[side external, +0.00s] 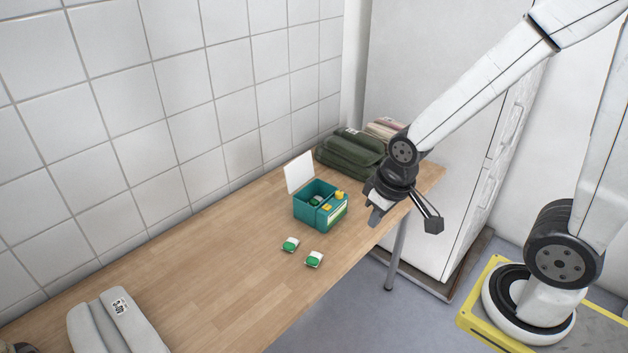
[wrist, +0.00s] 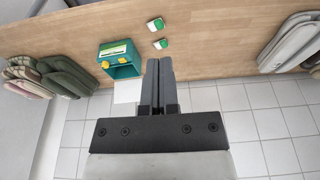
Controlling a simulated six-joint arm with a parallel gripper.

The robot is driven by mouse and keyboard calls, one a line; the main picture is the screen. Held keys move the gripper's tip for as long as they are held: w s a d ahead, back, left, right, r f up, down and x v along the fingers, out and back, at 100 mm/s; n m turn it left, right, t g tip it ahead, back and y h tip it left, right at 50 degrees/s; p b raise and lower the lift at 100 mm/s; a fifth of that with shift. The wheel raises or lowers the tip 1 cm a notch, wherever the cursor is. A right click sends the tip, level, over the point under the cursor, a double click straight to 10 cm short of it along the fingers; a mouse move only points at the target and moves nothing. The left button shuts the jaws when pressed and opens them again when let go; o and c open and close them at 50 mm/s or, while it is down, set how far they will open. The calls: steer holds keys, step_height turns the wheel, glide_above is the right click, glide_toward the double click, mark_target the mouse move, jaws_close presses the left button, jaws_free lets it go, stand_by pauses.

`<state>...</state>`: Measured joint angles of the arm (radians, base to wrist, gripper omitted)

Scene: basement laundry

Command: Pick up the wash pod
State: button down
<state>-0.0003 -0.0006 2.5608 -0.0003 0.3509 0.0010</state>
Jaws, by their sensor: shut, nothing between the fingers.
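Two small wash pods, green and white, lie on the wooden table in the side view: one at the left (side external: 290,244) and one nearer the front edge (side external: 314,259). Both also show in the wrist view, one higher (wrist: 155,24) and one lower (wrist: 160,44). My gripper (side external: 374,219) is shut and empty, above the table's front edge to the right of the box. In the wrist view its fingers (wrist: 159,62) are together, just below the pods.
Dark green folded cloths (side external: 350,152) lie at the table's far end by a white cabinet (side external: 440,120). A grey folded cloth (side external: 115,322) lies at the near left. A tiled wall (side external: 150,110) runs behind the table. The wood around the pods (side external: 215,275) is clear.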

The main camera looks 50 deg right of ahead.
stand_by(0.3)
steer(key=shift+c, duration=0.6)
jaws_free()
steer(key=shift+w, duration=0.1)
steer(key=n+g+h, duration=0.2)
steer(key=n+h, duration=0.7)
steer(key=n, duration=0.7)
glide_toward(291, 245)
steer(key=s+d+r, duration=0.4)
steer(key=s, duration=0.1)
steer(key=w+f+n+t+h, duration=0.1)
steer(key=f, duration=0.1)
steer(key=w+a+f+n+t+h, duration=0.1)
steer(key=f+n, duration=0.1)
steer(key=w+a+f+n+h, duration=0.1)
steer(key=f, duration=0.1)
steer(key=shift+w+a+f+n+t, duration=0.1)
steer(key=shift+w+f+n+t, duration=0.15)
steer(key=shift+w+n+t, duration=0.15)
steer(key=shift+w+a+f+n+t+h, duration=0.2)
steer(key=shift+a+f+n+t+h, duration=0.15)
steer(key=shift+f+n+t, duration=0.2)
steer(key=shift+d, duration=0.1)
